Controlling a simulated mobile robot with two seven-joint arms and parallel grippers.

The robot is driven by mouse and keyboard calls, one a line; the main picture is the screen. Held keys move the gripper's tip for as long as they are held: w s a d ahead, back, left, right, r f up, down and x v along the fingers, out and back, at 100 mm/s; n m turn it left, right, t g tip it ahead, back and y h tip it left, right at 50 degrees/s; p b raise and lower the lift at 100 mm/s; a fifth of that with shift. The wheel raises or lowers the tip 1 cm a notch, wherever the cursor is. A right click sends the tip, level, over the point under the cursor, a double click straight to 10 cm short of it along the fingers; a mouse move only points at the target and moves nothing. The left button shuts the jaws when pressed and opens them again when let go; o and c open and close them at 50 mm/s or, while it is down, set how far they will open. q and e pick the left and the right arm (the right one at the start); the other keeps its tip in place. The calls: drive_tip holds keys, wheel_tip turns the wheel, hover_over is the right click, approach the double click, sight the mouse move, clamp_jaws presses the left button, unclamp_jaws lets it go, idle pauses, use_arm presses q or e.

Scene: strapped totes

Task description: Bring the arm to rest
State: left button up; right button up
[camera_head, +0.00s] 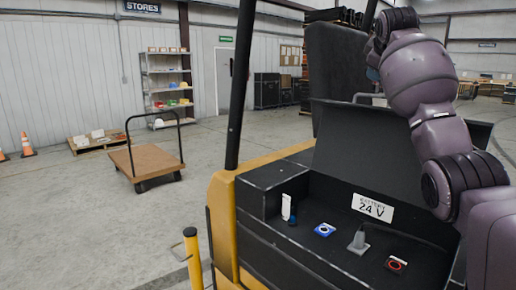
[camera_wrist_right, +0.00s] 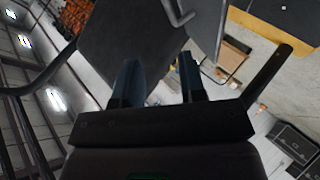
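My right arm (camera_head: 420,80) comes in from the right of the head view, raised and bent over the truck's battery compartment. Its hand is mostly hidden behind the arm links near the top. In the right wrist view my right gripper (camera_wrist_right: 160,66) has its two dark blue fingers apart with nothing between them. The wrist camera looks past the fingers at a dark panel, the wall and the floor. My left gripper is in neither view.
The yellow and black truck's open compartment (camera_head: 262,228) holds a blue-ringed socket (camera_head: 325,230), a red-ringed socket (camera_head: 396,264), a grey plug (camera_head: 359,242) and a "Battery 24 V" label (camera_head: 372,208). A dark post (camera_head: 240,85) rises left. A cart (camera_head: 146,160) stands on open floor.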

drive_tip(key=a+r+m+t, duration=0.2)
drive_tip(key=a+r+t, duration=0.35)
drive_tip(key=r, duration=0.25)
drive_tip(key=s+a+f+t+y, duration=0.1)
drive_tip(key=s+a+f+y, duration=0.15)
drive_tip(key=f, duration=0.95)
drive_tip(key=s+a+f+t+y, duration=0.1)
drive_tip(key=s+a+f, duration=0.15)
drive_tip(key=f, duration=0.85)
drive_tip(key=s+a+f+t+y, duration=0.1)
drive_tip(key=s+f+y, duration=0.15)
drive_tip(key=f, duration=0.95)
drive_tip(key=s+d+f+m+g+h, duration=0.1)
drive_tip(key=s+f+g, duration=0.3)
drive_tip(key=s+f, duration=1.6)
drive_tip(key=s+d+f+m+g+h, duration=0.1)
drive_tip(key=s+f+m+g, duration=0.2)
drive_tip(key=s+f, duration=1.7)
drive_tip(key=shift+d+f+m+g+h, duration=0.15)
drive_tip(key=shift+d+m+g+h, duration=0.2)
drive_tip(key=shift+m, duration=0.35)
drive_tip(key=shift+a, duration=0.1)
